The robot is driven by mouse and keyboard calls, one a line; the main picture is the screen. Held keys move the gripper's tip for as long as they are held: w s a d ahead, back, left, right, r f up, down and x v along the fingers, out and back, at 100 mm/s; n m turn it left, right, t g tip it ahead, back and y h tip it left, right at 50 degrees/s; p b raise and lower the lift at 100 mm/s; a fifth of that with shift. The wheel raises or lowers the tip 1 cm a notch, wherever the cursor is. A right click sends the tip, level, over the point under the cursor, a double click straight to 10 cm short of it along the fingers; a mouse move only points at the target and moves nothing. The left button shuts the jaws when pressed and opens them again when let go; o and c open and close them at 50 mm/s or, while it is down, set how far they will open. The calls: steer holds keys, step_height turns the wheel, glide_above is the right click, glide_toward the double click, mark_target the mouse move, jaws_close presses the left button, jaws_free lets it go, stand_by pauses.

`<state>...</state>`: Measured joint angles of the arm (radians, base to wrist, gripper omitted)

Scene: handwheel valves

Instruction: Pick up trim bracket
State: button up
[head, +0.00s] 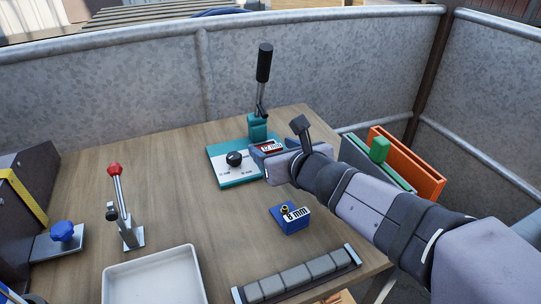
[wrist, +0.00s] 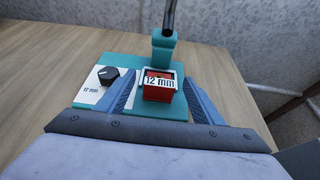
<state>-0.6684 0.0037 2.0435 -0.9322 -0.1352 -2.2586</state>
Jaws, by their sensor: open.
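I cannot tell for sure which thing is the trim bracket. My gripper (wrist: 161,84) is open, its two blue-grey fingers apart in the wrist view. Between them shows a red block (wrist: 158,92) with a "12 mm" label in a pale frame, at the teal lever press. The block also shows in the head view (head: 270,146), beside my gripper (head: 272,160). Whether the fingers touch it I cannot tell. The teal press (wrist: 92,95) has a black dial and an upright black-handled lever (head: 263,65). A blue block (head: 290,220) labelled "6 mm" lies on the table nearer the front.
A white tray (head: 155,284) and a row of grey blocks (head: 298,277) lie at the front. A red-knobbed lever (head: 117,185) and a blue knob (head: 62,231) stand left. Orange and grey panels (head: 408,165) stand right. The middle-left table (head: 190,215) is clear.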

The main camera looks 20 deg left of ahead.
mark_target(272, 147)
steer(key=shift+x, duration=0.85)
steer(key=shift+r, duration=0.1)
steer(key=c, duration=1.3)
steer(key=shift+r, duration=0.15)
steer(key=shift+r+p, duration=0.75)
step_height(272, 147, up, 2)
steer(key=shift+r+p, duration=0.1)
steer(key=shift+p, duration=0.8)
steer(key=s+a+b, duration=0.2)
steer(key=s+a+f+b, duration=0.1)
steer(key=b, duration=0.1)
steer(key=shift+s+a, duration=0.35)
steer(key=shift+a, duration=0.05)
steer(key=s+a+b, duration=0.2)
steer(key=s+a, duration=0.7)
steer(key=shift+r+b, duration=0.2)
steer(key=shift+b, duration=0.2)
